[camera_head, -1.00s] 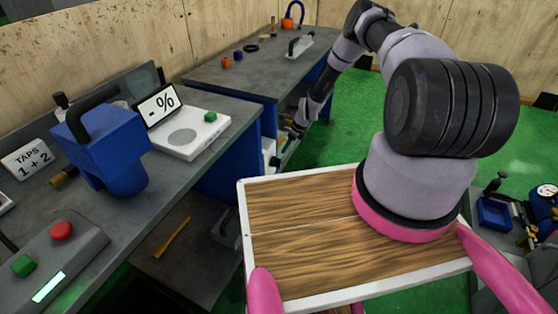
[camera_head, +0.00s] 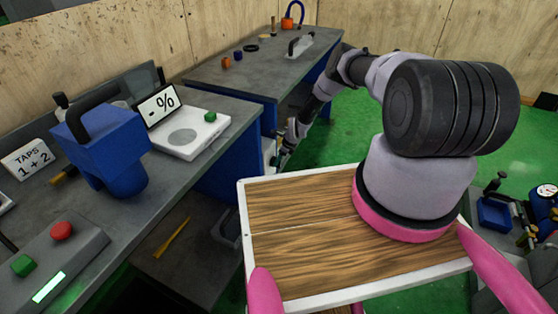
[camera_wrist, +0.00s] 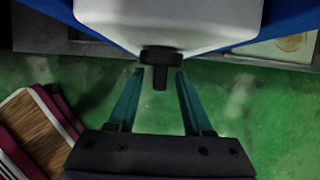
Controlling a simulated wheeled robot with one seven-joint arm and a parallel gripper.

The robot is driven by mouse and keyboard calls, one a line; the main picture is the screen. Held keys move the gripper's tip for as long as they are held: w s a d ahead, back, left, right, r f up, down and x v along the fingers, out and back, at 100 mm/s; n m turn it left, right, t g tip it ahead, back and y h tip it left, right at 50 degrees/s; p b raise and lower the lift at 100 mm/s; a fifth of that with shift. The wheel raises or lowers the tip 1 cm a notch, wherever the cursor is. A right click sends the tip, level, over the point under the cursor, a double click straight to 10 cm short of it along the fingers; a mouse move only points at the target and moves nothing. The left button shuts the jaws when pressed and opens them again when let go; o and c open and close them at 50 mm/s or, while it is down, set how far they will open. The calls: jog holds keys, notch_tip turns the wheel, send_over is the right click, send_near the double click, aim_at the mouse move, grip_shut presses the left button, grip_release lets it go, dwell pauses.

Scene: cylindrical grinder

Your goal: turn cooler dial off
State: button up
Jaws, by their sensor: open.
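In the wrist view a white cooler body (camera_wrist: 165,22) fills the top middle, and a black dial (camera_wrist: 161,62) with a short bar sticks out from its lower edge. My gripper (camera_wrist: 160,74) is open, with one teal finger on each side of the dial. Gaps show between the dial and both fingers, so I see no contact. In the head view my gripper (camera_head: 279,157) is small, low by the end of the blue bench. A sliver of the white cooler (camera_head: 268,148) shows beside it; the dial cannot be made out there.
The grey bench (camera_head: 225,75) stands behind, with small parts on top. The nearer bench carries a white scale (camera_head: 188,134), a blue container (camera_head: 112,150) and a button box (camera_head: 55,262). Green floor (camera_head: 350,130) is open right of the benches.

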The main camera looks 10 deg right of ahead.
grip_shut()
jog(key=shift+s+a+f+n+t+h, duration=0.45)
jog(key=shift+t+h, duration=0.7)
jog(key=shift+t, duration=0.7)
jog(key=shift+s+a+f+n+t+h, duration=0.1)
jog(key=shift+s+f+n+t+h, duration=0.35)
jog(key=shift+t+h, duration=1)
jog(key=shift+s+a+f+n+t+h, duration=0.2)
jog(key=shift+n+t+h, duration=0.55)
jog(key=shift+t, duration=1.45)
jog(key=shift+r, duration=0.15)
